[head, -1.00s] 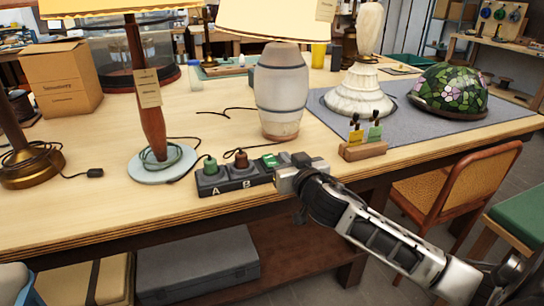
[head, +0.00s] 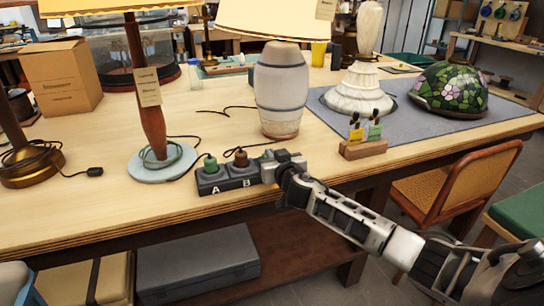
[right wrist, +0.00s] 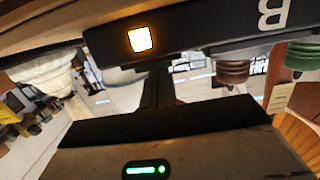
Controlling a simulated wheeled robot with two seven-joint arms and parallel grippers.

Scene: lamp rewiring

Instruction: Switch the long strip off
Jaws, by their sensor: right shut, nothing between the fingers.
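The long strip (head: 228,185) is a dark power strip lettered A and B at the table's front edge. A green plug (head: 210,164) and a brown plug (head: 241,158) stand in it. My right gripper (head: 272,166) is shut and empty at the strip's right end, covering part of it. In the right wrist view the strip (right wrist: 195,30) appears upside down, with a lit orange-white square (right wrist: 139,39) on its face. The shut fingers (right wrist: 158,80) are close to the strip, just beside this light; I cannot tell whether they touch. My left gripper is not in view.
A lamp with a grey-white banded base (head: 281,92) stands behind the strip. A lamp with a wooden stem (head: 151,125) stands to its left. A small wooden block with yellow and green pieces (head: 363,148) is to the right, beside a grey mat (head: 415,125).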

